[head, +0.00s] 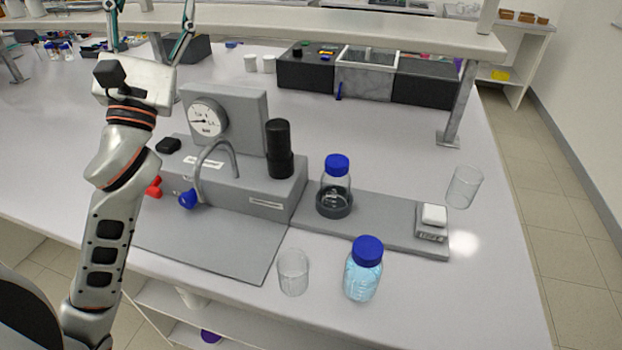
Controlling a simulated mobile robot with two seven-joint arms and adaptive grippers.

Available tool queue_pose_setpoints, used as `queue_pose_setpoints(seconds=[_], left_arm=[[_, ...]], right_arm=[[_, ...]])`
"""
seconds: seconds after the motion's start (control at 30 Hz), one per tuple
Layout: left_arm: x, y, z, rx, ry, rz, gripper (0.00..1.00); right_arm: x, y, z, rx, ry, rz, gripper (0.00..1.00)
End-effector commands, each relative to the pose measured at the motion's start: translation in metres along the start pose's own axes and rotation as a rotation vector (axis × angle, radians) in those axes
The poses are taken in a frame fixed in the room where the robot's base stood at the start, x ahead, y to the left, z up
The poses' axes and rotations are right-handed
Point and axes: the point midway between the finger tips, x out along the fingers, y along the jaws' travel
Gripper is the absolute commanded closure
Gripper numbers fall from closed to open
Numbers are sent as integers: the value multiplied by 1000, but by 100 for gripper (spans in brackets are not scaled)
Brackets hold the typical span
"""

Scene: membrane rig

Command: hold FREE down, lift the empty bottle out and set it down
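The empty clear bottle (336,182) with a blue cap stands upright in a dark ring holder (334,207) on the grey base plate. The FREE key is a white button (434,214) on a small labelled block at the plate's right end; the label is too small to read surely. My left gripper (150,8) is at the upper left, behind the gauge, fingers spread and empty, far from both bottle and button. Its tips reach the picture's top edge. My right gripper is not in view.
A blue-capped bottle of light blue liquid (363,272) and a clear beaker (293,272) stand in front. Another glass (464,187) is at right. A pressure gauge (207,118), curved pipe (212,170) and black cylinder (280,148) rise left of the bottle. A shelf (400,32) spans the back.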

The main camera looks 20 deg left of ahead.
Motion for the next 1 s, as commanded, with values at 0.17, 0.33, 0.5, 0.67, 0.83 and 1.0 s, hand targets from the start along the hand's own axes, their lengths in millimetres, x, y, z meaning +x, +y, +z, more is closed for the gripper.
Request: queue_pose_setpoints(seconds=[0.17,0.33,0.5,0.67,0.83,1.0], left_arm=[[-31,-77,-6,-153,61,-142,44],[-76,-150,-35,-300,209,-264,44],[-136,-218,-55,-437,369,-374,44],[-193,-268,-63,-541,508,-456,44],[-238,-299,-64,-609,608,-508,44],[-256,-312,-63,-638,652,-529,44]], right_arm=[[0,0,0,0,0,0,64],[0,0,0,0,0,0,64],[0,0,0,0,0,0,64],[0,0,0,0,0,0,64],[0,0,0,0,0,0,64],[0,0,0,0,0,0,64]])
